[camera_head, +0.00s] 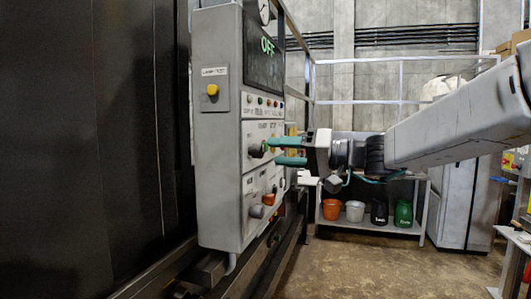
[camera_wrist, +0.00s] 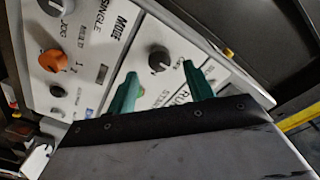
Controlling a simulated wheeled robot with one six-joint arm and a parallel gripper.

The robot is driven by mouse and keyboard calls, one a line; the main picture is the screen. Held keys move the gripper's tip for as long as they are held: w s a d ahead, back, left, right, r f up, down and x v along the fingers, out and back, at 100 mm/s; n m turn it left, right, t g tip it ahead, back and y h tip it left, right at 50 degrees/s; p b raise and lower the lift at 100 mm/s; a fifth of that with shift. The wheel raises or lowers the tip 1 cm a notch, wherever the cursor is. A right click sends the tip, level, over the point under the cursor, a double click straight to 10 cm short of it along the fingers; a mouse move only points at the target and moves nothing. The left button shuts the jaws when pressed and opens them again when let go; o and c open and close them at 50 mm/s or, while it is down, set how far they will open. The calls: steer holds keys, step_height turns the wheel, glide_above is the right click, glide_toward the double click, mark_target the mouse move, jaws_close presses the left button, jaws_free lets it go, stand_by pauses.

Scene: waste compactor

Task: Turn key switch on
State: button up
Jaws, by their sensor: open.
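A grey control panel (camera_head: 218,130) stands left of centre in the head view. Its display (camera_head: 266,55) reads OFF in green. A dark round knob (camera_head: 257,150) sits on its middle row, and it shows as a black knob (camera_wrist: 159,58) in the wrist view. I cannot tell for sure whether this is the key switch. My gripper (camera_head: 270,151) faces the panel with its two green fingers spread. In the wrist view my gripper (camera_wrist: 160,72) has one finger on each side of the black knob, apparently just short of it.
An orange knob (camera_wrist: 54,61) and a grey knob (camera_wrist: 57,8) sit left of the black knob. A yellow button (camera_head: 212,90) is on the panel's side.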

mark_target(263, 152)
steer(key=shift+x, duration=2.25)
steer(key=c, duration=1)
steer(key=shift+o, duration=0.2)
steer(key=m, duration=0.5)
steer(key=shift+m, duration=0.3)
steer(key=m, duration=0.5)
steer(key=shift+m, duration=0.4)
steer(key=shift+f+m, duration=0.1)
steer(key=shift+m, duration=0.2)
